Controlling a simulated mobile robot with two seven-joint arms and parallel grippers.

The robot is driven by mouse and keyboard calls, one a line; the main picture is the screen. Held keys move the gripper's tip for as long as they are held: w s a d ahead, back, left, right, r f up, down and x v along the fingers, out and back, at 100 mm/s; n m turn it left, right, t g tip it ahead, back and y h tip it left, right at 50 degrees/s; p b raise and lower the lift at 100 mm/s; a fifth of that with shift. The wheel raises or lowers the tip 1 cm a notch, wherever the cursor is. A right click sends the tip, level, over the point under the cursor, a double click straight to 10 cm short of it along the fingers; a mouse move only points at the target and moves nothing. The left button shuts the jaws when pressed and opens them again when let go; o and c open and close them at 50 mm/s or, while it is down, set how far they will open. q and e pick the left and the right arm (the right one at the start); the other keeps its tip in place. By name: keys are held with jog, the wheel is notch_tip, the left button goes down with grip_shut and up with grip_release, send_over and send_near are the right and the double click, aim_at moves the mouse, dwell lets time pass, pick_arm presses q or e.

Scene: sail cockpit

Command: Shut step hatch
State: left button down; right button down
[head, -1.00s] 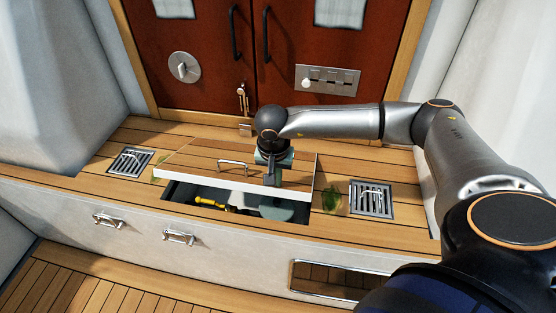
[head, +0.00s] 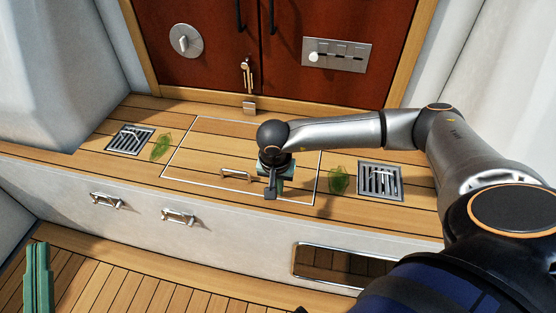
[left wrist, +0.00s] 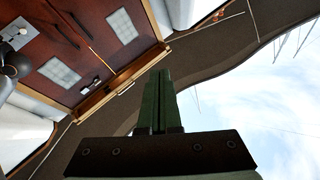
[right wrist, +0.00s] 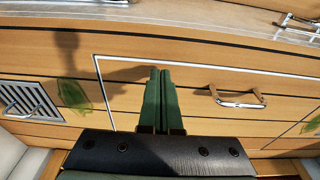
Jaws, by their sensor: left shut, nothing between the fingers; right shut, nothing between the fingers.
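The step hatch (head: 205,150) is a planked wooden panel with a pale outline, set in the step. It lies flat and level with the planks around it. Its chrome handle (head: 235,174) is near the front edge, and the handle also shows in the right wrist view (right wrist: 238,98). My right gripper (head: 270,192) is shut and empty, low over the right front part of the hatch, beside the handle. In the right wrist view its green fingers (right wrist: 157,100) are together; whether they touch the panel I cannot tell. My left gripper (head: 38,275) is shut and empty at the lower left.
Metal grates lie left (head: 130,139) and right (head: 380,181) of the hatch. A green leaf (head: 161,146) lies left of the hatch and another (head: 339,180) right of it. Red doors (head: 200,65) stand behind. Drawer-like handles (head: 179,217) are on the white step front.

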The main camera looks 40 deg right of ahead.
pick_arm(q)
jog(key=shift+s+r, duration=0.15)
jog(key=shift+r, duration=0.15)
pick_arm(e)
jog(key=shift+f, duration=0.1)
